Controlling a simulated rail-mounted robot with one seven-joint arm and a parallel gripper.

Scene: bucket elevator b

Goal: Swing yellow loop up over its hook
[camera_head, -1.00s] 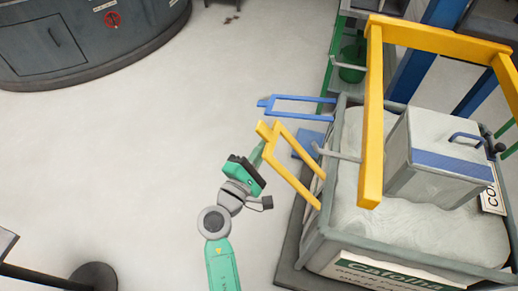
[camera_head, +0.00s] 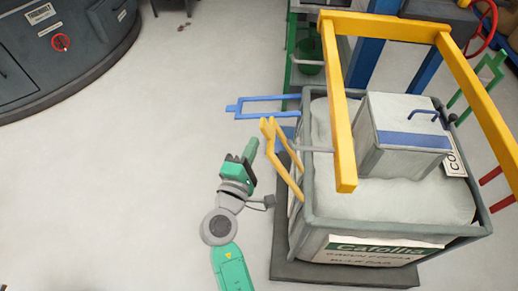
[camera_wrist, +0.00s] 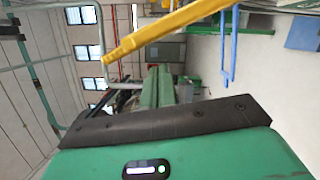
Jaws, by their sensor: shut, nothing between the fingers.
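The yellow loop (camera_head: 279,150) hangs off the left side of the grey bin (camera_head: 400,232) and is angled upward in the head view. My gripper (camera_head: 252,146) is shut and empty, just left of the loop's free end; contact cannot be told. In the wrist view, a yellow bar (camera_wrist: 165,30), apparently part of the loop, crosses beyond my green fingers (camera_wrist: 160,88).
A blue loop (camera_head: 262,107) sticks out left behind the yellow one. A thick yellow frame (camera_head: 340,110) stands over the bin, which holds white filling and a lidded box (camera_head: 403,138). Open floor lies to the left.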

